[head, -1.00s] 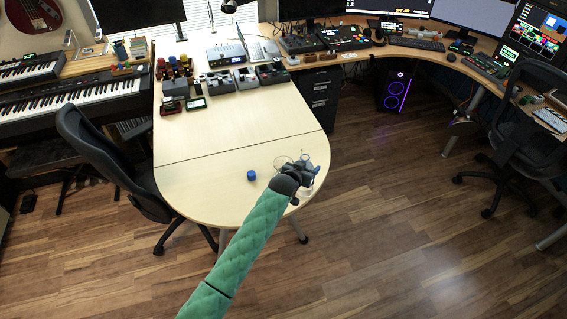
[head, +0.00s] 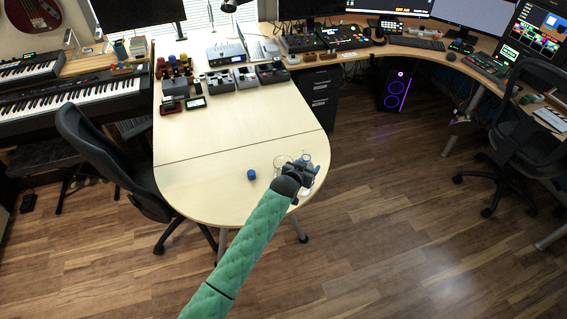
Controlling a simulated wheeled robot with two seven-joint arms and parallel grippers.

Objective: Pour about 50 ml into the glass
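My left arm, in a green sleeve, reaches up from the bottom edge to the front right rim of the pale table (head: 200,185). My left gripper (head: 309,170) is small, dark and mostly hidden by its own wrist, so its fingers cannot be made out. A clear round glass outline (head: 281,161) shows just left of the gripper. Another clear piece (head: 306,157) shows at the gripper's far side; I cannot tell whether it is held. A blue cap (head: 251,174) lies on the table left of the wrist. Liquid level cannot be seen. My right gripper is not in view.
Several small devices (head: 218,82) stand at the table's far end. An office chair (head: 105,160) is close to the table's left side. The middle of the table is clear. The wooden floor (head: 400,220) to the right is open.

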